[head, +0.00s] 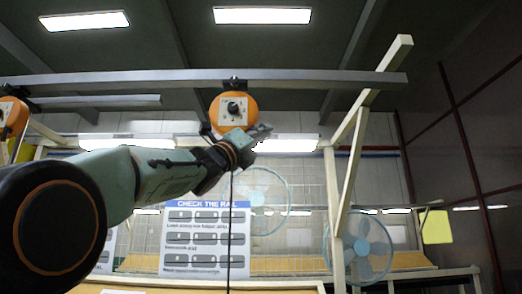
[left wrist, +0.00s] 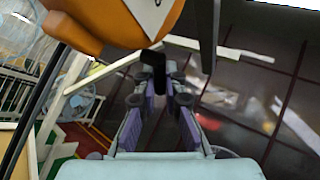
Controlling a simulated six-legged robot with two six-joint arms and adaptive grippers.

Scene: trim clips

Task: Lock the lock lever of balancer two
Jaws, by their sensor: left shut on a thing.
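An orange balancer (head: 235,103) with a pale face plate and a dark round knob hangs from the overhead rail in the head view. Its orange body (left wrist: 120,22) fills the top of the left wrist view. My left gripper (head: 257,134) is raised just under this balancer. In the left wrist view its purple-padded fingers (left wrist: 158,88) are closed around a dark lever (left wrist: 153,58) below the orange body. In the head view the gripper hides the lever. My right gripper is in neither view.
A second orange balancer (head: 12,116) hangs at the left edge. A grey rail (head: 310,77) and a pale slanted post (head: 350,130) frame the spot. A dark cable hangs below the gripper, in front of a "CHECK THE RAIL" board (head: 205,240). Fans stand behind.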

